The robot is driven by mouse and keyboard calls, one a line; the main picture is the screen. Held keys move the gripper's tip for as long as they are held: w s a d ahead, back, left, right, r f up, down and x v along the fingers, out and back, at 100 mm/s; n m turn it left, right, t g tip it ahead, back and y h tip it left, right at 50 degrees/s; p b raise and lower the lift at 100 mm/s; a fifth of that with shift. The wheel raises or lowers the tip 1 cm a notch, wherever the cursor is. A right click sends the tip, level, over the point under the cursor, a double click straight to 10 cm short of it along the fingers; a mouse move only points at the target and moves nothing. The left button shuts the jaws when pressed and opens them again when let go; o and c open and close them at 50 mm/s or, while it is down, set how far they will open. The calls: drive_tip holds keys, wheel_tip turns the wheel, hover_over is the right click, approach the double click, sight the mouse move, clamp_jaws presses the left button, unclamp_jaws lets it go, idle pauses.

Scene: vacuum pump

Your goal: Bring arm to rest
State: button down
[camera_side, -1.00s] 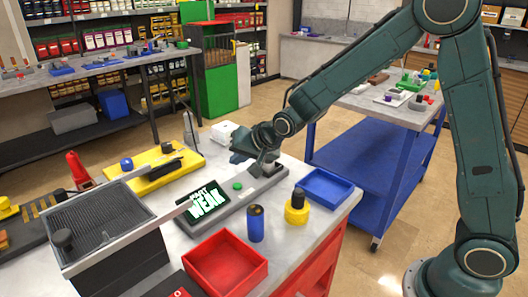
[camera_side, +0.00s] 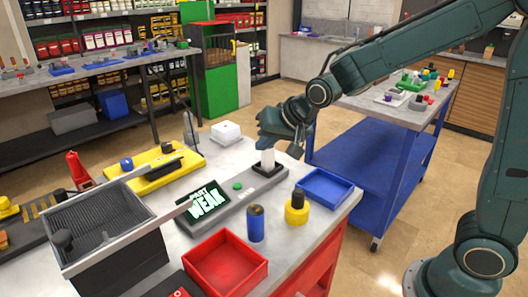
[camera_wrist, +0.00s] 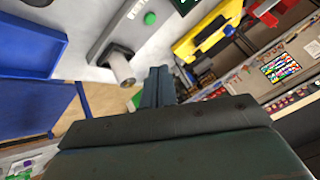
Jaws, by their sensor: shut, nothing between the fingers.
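My gripper (camera_side: 272,126) is shut and empty, raised just above and behind the grey tester (camera_side: 226,205) on the bench. Its closed fingers (camera_wrist: 157,86) show in the wrist view, apart from the white cylinder. The white cylinder (camera_side: 267,158) stands upright in the black socket at the tester's far end. It also shows in the wrist view (camera_wrist: 121,68). The tester's tilted screen (camera_side: 207,200) reads WEAK in its lower line. A green button (camera_side: 238,186) lies between the screen and the socket.
On the bench are a blue tray (camera_side: 326,187), a yellow-based black part (camera_side: 297,208), a dark blue cylinder (camera_side: 256,223), a red tray (camera_side: 226,266), a white box (camera_side: 226,132) and a yellow fixture (camera_side: 155,170). A blue cart (camera_side: 375,150) stands behind.

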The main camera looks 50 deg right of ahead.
drive_tip(key=s+d+r+n+g, duration=0.1)
drive_tip(key=s+d+r+n, duration=0.1)
drive_tip(key=s, duration=1.1)
drive_tip(key=s+d+r+n+g, duration=0.1)
drive_tip(key=s+r+n, duration=0.2)
drive_tip(key=s, duration=1.1)
drive_tip(key=shift+d+r+n+g+h, duration=0.2)
drive_tip(key=shift+d+n+g+h, duration=0.1)
drive_tip(key=shift+d+n, duration=0.15)
